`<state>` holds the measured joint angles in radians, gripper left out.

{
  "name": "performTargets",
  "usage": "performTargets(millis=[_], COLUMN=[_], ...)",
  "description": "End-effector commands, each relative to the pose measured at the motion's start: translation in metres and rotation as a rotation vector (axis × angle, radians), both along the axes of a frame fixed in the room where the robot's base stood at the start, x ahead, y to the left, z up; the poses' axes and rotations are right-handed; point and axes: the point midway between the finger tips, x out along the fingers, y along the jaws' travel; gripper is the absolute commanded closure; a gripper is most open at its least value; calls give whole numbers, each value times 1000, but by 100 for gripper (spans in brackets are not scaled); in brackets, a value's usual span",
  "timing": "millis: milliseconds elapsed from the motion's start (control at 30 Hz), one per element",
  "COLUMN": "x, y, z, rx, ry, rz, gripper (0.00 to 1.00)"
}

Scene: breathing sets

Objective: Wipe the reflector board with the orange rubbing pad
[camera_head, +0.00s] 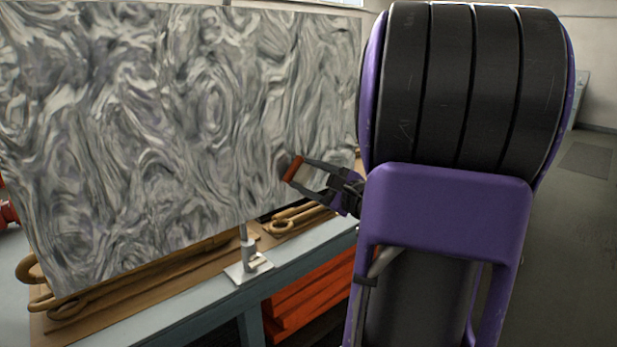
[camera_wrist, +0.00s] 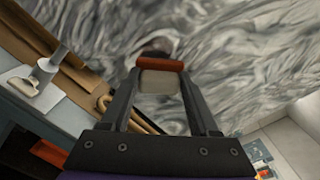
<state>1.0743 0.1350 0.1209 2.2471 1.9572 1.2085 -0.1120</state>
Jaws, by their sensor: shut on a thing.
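The reflector board (camera_head: 170,110) is a large upright panel with a grey and white swirled surface, filling the left of the head view. It also fills the upper part of the wrist view (camera_wrist: 240,60). My gripper (camera_head: 297,180) is in front of the board's lower right part, shut on the orange rubbing pad (camera_head: 292,168). In the wrist view the pad's orange edge (camera_wrist: 160,65) and pale body lie between the two fingers. The pad is at or very close to the board; I cannot tell whether it touches. A dark round spot (camera_wrist: 157,47) shows just beyond the pad.
A workbench (camera_head: 310,252) stands below the board, with brown ropes or hoses (camera_head: 295,217) and a metal stand (camera_head: 248,262) on it. Orange-red items (camera_head: 310,300) are under the bench. My arm covers the middle right of the head view. Open floor (camera_head: 585,200) is at the far right.

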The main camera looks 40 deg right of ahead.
Motion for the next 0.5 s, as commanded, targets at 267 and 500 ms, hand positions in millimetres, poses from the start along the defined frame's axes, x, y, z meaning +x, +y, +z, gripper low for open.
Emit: performTargets(millis=[267,500], x=[6,11], y=[1,1], z=[0,0], rx=[-1,0], ry=[-1,1], rz=[1,1], gripper=[100,100])
